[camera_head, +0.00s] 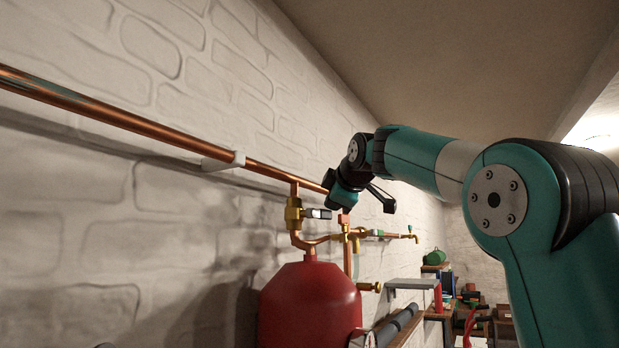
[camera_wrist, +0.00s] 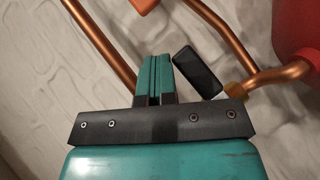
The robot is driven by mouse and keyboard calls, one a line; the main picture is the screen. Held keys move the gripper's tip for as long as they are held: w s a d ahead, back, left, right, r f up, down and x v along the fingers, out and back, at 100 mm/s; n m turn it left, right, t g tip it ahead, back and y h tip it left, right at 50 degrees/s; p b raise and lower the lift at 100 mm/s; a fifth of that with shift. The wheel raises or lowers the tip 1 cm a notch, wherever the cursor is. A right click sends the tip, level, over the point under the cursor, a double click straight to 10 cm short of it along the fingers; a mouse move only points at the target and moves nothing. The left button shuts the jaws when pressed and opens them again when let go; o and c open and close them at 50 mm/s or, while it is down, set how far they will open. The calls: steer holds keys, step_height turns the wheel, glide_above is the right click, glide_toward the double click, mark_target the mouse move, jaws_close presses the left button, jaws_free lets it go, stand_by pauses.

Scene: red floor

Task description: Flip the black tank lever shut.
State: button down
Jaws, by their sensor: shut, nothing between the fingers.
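The red tank (camera_head: 310,305) stands against the brick wall, with a brass valve (camera_head: 293,214) on the copper pipe above it. A short dark lever (camera_head: 316,213) with a pale end sticks out to the right from this valve. My gripper (camera_head: 335,203) is close above and to the right of the lever in the head view. In the wrist view my teal fingers (camera_wrist: 155,62) are shut together and empty. The black lever (camera_wrist: 197,72) lies tilted just right of them, with a narrow gap visible in the picture. Whether they touch in depth cannot be told.
A long copper pipe (camera_head: 130,118) runs along the wall behind my gripper, held by a white bracket (camera_head: 224,161). A second branch with a brass tap (camera_head: 411,234) lies to the right. Shelves with clutter (camera_head: 440,290) stand farther back.

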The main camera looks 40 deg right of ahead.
steer(key=shift+r, duration=0.1)
stand_by(0.4)
steer(key=s+d+r+p, duration=0.2)
steer(key=s+r+p, duration=0.2)
steer(key=r, duration=0.6)
steer(key=shift+s+d+r+p, duration=0.35)
steer(key=shift+s+r+p, duration=0.05)
steer(key=shift+s, duration=0.85)
